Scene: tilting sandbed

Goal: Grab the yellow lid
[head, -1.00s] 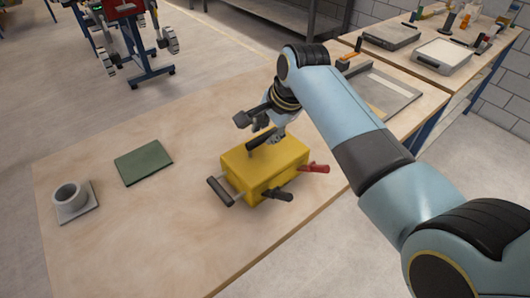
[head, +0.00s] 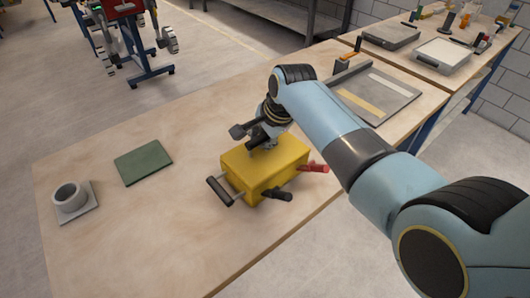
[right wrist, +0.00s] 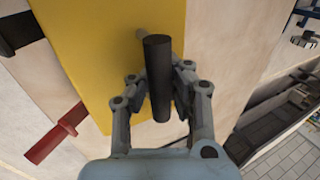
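A yellow box-shaped lid (head: 245,172) sits on the wooden table. It has a black handle on top, seen end-on in the right wrist view (right wrist: 158,80). Black handles and a red-handled clamp (head: 314,168) stick out from the sides. My right gripper (head: 266,145) is down at the top handle. In the right wrist view its fingers (right wrist: 163,95) lie on either side of the handle, very close to it. Whether they press on it I cannot tell. My left gripper is not in view.
A green flat pad (head: 143,162) and a grey ring on a square base (head: 72,198) lie on the table's left. A grey tray with strips (head: 375,92) is behind my right arm. The table's front left is bare.

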